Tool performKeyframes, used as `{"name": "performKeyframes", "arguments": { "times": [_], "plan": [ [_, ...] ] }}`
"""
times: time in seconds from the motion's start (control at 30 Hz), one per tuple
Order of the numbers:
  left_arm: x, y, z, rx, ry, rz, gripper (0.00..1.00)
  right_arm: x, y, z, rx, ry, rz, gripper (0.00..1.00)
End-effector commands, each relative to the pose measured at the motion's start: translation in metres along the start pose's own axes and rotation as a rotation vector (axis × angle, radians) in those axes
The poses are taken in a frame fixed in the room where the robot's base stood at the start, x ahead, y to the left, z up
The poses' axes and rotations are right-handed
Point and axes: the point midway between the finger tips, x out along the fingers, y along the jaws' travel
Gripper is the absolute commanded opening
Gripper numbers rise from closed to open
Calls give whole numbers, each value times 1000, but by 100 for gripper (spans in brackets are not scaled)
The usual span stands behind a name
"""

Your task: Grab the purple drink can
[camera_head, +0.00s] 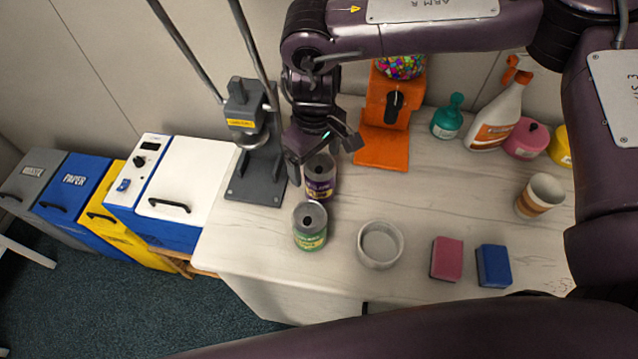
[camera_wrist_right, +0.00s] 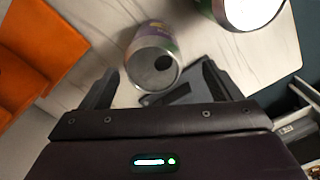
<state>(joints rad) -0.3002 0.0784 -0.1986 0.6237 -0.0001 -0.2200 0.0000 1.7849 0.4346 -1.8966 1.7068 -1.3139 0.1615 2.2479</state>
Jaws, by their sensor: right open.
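The purple can (camera_head: 320,179) stands upright on the light counter, with a grey top and a dark opening. My right gripper (camera_head: 324,150) is directly above and behind it, pointing down and partly overlapping it in the head view. In the right wrist view, the can (camera_wrist_right: 153,58) lies just ahead of and between the two open fingers (camera_wrist_right: 158,85), with nothing held. I cannot tell whether a finger touches it. My left gripper is not in view.
A green can (camera_head: 310,228) stands close in front of the purple one. A grey press (camera_head: 254,150) is at its left, an orange candy dispenser (camera_head: 385,130) behind right. A round bowl (camera_head: 381,246) and two sponges (camera_head: 447,259) are to the right.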

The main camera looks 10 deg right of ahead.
Motion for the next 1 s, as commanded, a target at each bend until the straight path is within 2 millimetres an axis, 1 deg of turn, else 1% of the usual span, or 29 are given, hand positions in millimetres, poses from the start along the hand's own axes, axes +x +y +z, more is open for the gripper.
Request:
{"name": "performKeyframes", "arguments": {
  "times": [0.17, 0.3, 0.43, 0.53, 0.7, 0.73, 0.77, 1.0],
  "plan": [
    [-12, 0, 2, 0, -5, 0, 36, 17, 3, 2, 0, -2, 1, 84],
    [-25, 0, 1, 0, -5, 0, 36, 38, 8, 7, 0, -3, 1, 84],
    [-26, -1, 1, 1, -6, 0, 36, 56, 7, 6, -1, -2, 0, 84],
    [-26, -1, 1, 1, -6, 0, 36, 61, 8, 5, -1, 1, 0, 84],
    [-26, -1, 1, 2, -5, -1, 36, 62, 8, 5, -1, 2, 0, 84],
    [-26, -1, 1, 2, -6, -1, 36, 62, 8, 5, -1, 2, 0, 83],
    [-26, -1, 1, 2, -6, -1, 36, 62, 8, 5, -1, 2, 0, 79],
    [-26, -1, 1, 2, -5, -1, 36, 61, 8, 5, -1, 2, 0, 48]
  ]
}}
